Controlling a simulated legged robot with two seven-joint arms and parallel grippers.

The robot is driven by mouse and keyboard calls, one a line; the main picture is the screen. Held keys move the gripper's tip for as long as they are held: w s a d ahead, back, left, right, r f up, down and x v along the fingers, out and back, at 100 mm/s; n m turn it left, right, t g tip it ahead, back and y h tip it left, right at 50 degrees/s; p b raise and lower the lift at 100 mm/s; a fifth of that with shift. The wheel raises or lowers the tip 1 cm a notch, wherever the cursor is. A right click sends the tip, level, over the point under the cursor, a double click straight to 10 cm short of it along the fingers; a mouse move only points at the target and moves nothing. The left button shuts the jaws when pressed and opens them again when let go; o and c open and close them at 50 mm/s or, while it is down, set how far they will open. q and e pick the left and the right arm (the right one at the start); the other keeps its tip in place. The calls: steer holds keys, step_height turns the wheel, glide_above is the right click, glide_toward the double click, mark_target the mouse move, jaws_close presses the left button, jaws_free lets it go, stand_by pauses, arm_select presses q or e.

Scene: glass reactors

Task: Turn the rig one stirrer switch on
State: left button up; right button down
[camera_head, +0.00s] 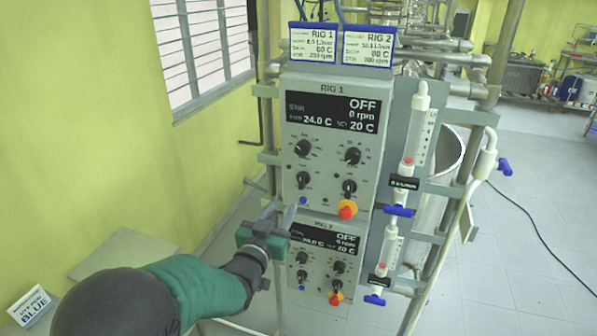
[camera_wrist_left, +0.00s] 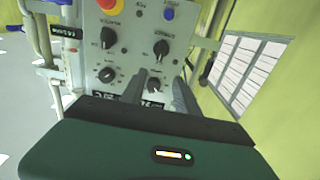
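The RIG 1 panel (camera_head: 329,224) is a grey box whose display (camera_head: 332,112) reads OFF, 0 rpm, 24.0 C and 20 C. Below the display are two upper knobs, left (camera_head: 303,148) and right (camera_head: 353,156), and two lower ones, left (camera_head: 303,180) and right (camera_head: 349,188). A blue button (camera_head: 303,201) and a red-and-yellow knob (camera_head: 348,209) sit at the bottom. My left gripper (camera_head: 280,212) is open and empty, at the panel's lower left. The left wrist view shows its fingers (camera_wrist_left: 160,88) apart before an inverted panel.
The RIG 2 panel (camera_head: 324,280) hangs directly below, partly behind my gripper. Flow tubes with blue valves (camera_head: 398,210) stand to the right. Two blue-edged cards (camera_head: 312,45) sit on top. A yellow wall with a barred window (camera_head: 200,45) is at left. Open floor lies right.

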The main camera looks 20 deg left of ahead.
mark_target(301, 178)
arm_select(q)
steer(key=w+p, duration=0.1)
steer(key=w, duration=0.3)
steer(key=w+p, duration=0.2)
steer(key=w, duration=0.2)
steer(key=w+p, duration=0.2)
steer(key=w, duration=0.2)
steer(key=shift+w+d+r, duration=0.1)
steer(key=shift+w+d, duration=0.2)
steer(key=shift+w, duration=0.6)
steer(key=shift+c, duration=0.3)
jaws_close()
